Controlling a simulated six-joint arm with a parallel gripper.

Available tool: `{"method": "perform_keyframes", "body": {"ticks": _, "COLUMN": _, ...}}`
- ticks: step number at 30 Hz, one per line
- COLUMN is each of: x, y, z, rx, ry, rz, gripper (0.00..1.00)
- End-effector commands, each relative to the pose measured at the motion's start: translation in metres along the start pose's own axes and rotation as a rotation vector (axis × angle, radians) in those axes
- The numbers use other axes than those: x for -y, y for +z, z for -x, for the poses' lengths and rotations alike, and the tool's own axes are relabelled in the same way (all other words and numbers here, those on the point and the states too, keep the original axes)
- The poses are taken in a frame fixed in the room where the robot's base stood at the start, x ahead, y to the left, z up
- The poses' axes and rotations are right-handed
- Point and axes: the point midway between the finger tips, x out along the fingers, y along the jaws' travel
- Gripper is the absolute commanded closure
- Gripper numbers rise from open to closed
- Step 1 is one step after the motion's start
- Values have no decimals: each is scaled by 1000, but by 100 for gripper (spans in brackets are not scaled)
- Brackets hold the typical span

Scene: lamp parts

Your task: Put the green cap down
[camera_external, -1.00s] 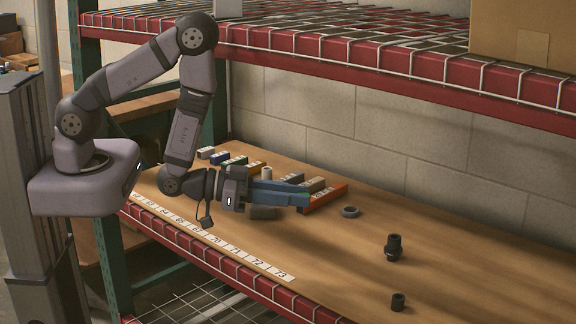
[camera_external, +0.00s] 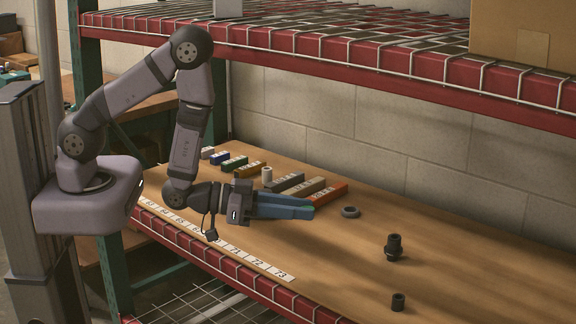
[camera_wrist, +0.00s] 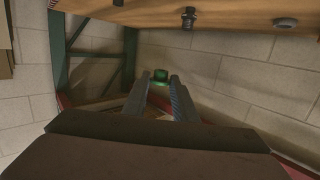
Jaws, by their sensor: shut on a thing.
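The green cap (camera_wrist: 162,76) is between the two fingertips of my gripper (camera_wrist: 160,80) in the wrist view. My gripper is shut on it. In the external view only a small green patch of the cap (camera_external: 306,208) shows at the ends of the blue fingers (camera_external: 285,206). The fingers lie nearly level, low over the wooden shelf board, in front of the row of coloured blocks. I cannot tell whether the cap touches the board.
A grey ring (camera_external: 350,212), black fitting (camera_external: 394,248) and small black cylinder (camera_external: 398,302) lie to the right. A numbered strip (camera_external: 258,263) runs along the front edge. The board's right side is mostly clear.

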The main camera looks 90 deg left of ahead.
Motion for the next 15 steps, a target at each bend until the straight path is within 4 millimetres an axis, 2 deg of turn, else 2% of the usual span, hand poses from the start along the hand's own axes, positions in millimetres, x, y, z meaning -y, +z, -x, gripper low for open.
{"method": "perform_keyframes", "body": {"ticks": 1, "x": -1, "y": 13, "z": -6, "rx": -8, "ry": 2, "rz": 0, "gripper": 95}}
{"method": "perform_keyframes", "body": {"ticks": 3, "x": -2, "y": 14, "z": -14, "rx": -12, "ry": 5, "rz": -1, "gripper": 95}}
{"method": "perform_keyframes", "body": {"ticks": 15, "x": -6, "y": 7, "z": -52, "rx": -4, "ry": 8, "rz": -1, "gripper": 95}}
